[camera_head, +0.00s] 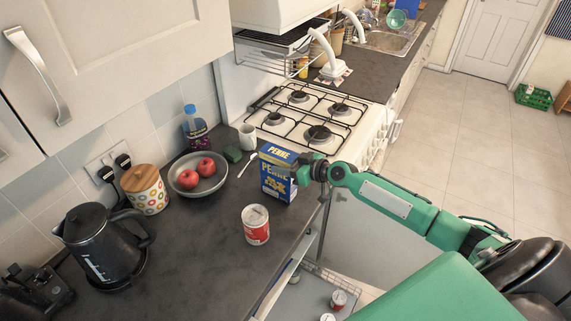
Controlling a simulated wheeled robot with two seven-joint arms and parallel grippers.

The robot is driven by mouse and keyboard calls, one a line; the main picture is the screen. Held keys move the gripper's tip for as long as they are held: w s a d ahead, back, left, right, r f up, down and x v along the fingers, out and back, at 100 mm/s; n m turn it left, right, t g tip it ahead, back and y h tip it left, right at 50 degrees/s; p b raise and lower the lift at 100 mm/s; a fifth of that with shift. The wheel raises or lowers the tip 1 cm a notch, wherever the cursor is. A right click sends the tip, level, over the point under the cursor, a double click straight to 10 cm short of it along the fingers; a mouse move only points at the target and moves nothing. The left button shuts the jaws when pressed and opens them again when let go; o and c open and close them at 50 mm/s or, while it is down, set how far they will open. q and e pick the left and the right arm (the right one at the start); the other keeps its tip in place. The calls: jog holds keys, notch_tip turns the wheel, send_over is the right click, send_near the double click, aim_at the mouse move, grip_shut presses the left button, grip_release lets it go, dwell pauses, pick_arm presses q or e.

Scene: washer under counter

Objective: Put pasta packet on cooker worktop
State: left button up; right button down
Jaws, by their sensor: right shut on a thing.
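A blue and yellow pasta packet (275,181) labelled "PENNE" stands upright at the right edge of the dark worktop (198,258), just in front of the cooker (312,117). My right gripper (303,173) is shut on the packet's upper right side. I cannot tell whether the packet's base touches the worktop. My left gripper is not in view.
A red and white can (256,225) stands in front of the packet. A black kettle (101,243) stands at lower left. An open drawer with cans lies below.

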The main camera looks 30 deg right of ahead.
jog(key=c, duration=0.7)
grip_release()
jog(key=shift+o, duration=0.2)
jog(key=shift+r+p, duration=0.15)
jog(key=shift+p, duration=0.15)
jog(key=shift+s+d+b, duration=0.25)
jog(key=shift+s+b, duration=0.05)
jog(key=b+v, duration=0.5)
jog(key=v, duration=0.6)
jog(key=shift+r, duration=0.1)
